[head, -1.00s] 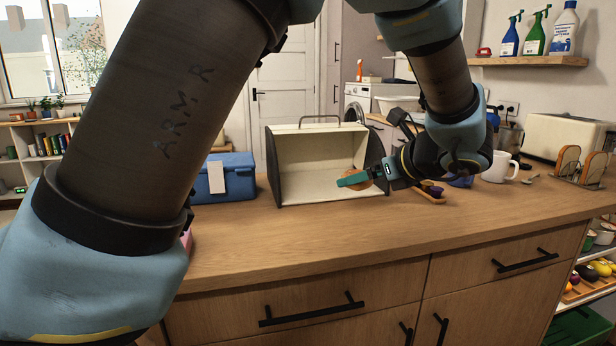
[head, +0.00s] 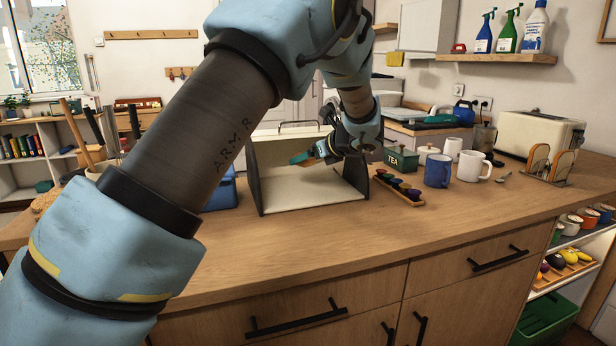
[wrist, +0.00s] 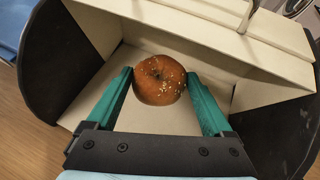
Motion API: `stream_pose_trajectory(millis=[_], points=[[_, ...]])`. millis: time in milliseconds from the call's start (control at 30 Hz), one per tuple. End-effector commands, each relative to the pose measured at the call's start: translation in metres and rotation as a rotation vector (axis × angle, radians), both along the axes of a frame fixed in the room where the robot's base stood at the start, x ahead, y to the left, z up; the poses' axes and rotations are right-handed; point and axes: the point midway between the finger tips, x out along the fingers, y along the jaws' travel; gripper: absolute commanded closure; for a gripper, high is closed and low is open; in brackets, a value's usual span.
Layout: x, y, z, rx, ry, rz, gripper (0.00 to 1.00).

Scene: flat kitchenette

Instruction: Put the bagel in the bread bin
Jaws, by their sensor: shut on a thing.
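The bagel (wrist: 160,80), brown with pale seeds, sits between the two teal fingers of my gripper (wrist: 163,92) in the wrist view. My gripper is shut on it. The bread bin (head: 312,197) stands open on the counter, cream inside with dark side panels. In the head view my gripper (head: 302,158) is at the bin's open front, in its upper middle part. In the wrist view the bin's cream floor and walls (wrist: 115,22) surround the bagel. I cannot tell whether the bagel touches the bin floor. The bagel is mostly hidden in the head view.
A blue box (head: 222,192) stands left of the bin, partly behind my arm. Right of the bin are a wooden tray of coloured pods (head: 402,190), a green tea tin (head: 401,160), a blue mug (head: 437,170) and a white mug (head: 473,165). The counter front is clear.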

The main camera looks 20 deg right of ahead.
Motion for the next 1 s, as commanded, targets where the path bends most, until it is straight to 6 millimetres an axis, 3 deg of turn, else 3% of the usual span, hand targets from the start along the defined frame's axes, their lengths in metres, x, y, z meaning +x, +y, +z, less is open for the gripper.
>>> stream_pose_trajectory(millis=[100,267,500,967,1000], points=[[-0.003,0.0,-0.02,0.005,0.002,-0.002,0.28],[-0.003,0.0,-0.032,0.003,0.002,-0.001,0.28],[-0.003,0.0,-0.064,0.006,0.003,-0.001,0.28],[0.001,-0.001,-0.073,0.001,0.001,0.0,0.28],[0.001,-0.001,-0.074,0.001,0.001,0.0,0.14]])
